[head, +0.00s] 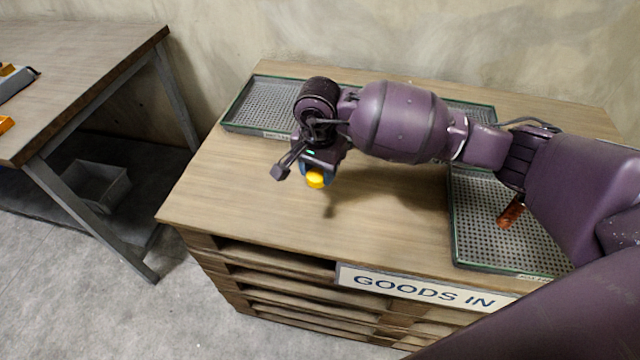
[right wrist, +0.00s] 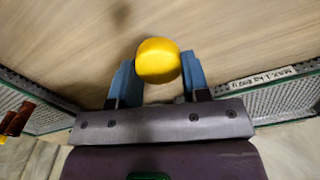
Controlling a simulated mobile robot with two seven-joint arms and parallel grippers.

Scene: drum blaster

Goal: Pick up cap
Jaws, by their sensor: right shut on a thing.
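The cap is a rounded yellow piece (head: 315,180), held above the wooden top of the goods-in stand. It also shows in the right wrist view (right wrist: 158,61). My right gripper (head: 313,176) has its blue fingers on both sides of the cap and is shut on it; in the right wrist view the fingers (right wrist: 160,80) flank it closely. A faint shadow lies on the wood below. My left gripper is not in view.
The stand's wooden top (head: 250,200) has clear room around the gripper. A perforated tray (head: 262,100) lies at the back left. Another tray (head: 480,225) at the right holds an orange-brown piece (head: 511,213). A separate table (head: 80,70) stands at the left, with a grey bin (head: 97,187) below.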

